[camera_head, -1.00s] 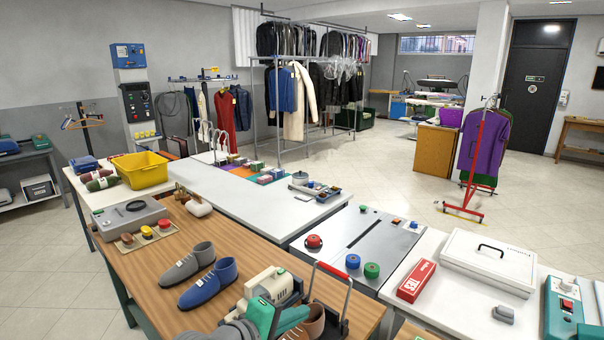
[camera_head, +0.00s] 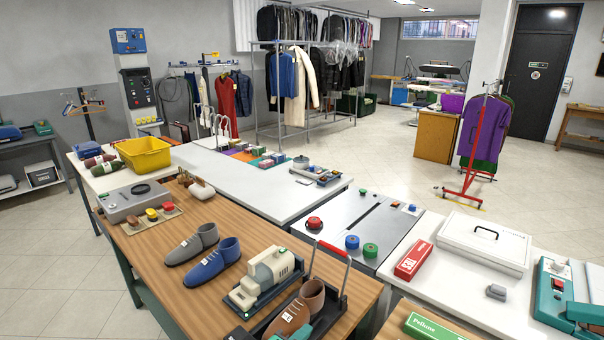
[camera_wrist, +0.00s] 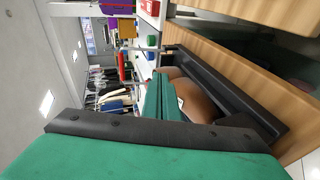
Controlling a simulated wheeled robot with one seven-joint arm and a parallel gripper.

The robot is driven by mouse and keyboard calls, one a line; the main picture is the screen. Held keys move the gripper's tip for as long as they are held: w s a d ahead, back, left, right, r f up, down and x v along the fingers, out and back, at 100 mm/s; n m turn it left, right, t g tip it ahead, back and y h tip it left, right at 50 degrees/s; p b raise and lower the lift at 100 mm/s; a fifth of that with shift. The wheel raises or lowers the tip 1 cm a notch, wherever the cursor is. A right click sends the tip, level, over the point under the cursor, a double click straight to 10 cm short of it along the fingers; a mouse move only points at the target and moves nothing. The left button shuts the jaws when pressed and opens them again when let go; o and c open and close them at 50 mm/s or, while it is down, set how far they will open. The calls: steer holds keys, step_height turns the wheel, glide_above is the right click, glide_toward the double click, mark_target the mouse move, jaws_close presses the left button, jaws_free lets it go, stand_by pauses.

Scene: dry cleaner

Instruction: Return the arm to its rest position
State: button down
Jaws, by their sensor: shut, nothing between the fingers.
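My gripper shows in the wrist view as teal fingers (camera_wrist: 160,97) closed together with nothing between them. In the head view only a small teal part of it (camera_head: 303,333) shows at the bottom edge, by the brown shoe (camera_head: 296,312). The rest of my arm is out of the head view. In the wrist view the brown shoe (camera_wrist: 205,95) appears just beyond the fingers, in a black tray (camera_wrist: 268,125). I cannot tell whether the fingers touch the shoe.
A wooden table (camera_head: 150,245) carries grey (camera_head: 190,246) and blue (camera_head: 213,263) shoes, a cream machine (camera_head: 268,272) and a red-handled black frame (camera_head: 333,250). A green box (camera_head: 433,327) lies at the lower right. Open floor lies beyond the white tables.

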steer(key=s+a+f+m+t+y, duration=0.15)
steer(key=s+f+y, duration=0.45)
steer(key=s+f, duration=1.05)
steer(key=s+r+m+t, duration=0.1)
steer(key=s+m, duration=0.3)
steer(key=s, duration=0.7)
steer(key=s+d+r+m+t, duration=0.1)
steer(key=s+r+m, duration=0.3)
steer(key=s, duration=0.8)
steer(key=shift+d+r+m+y, duration=0.25)
steer(key=shift+m+y, duration=0.15)
steer(key=shift+m, duration=0.25)
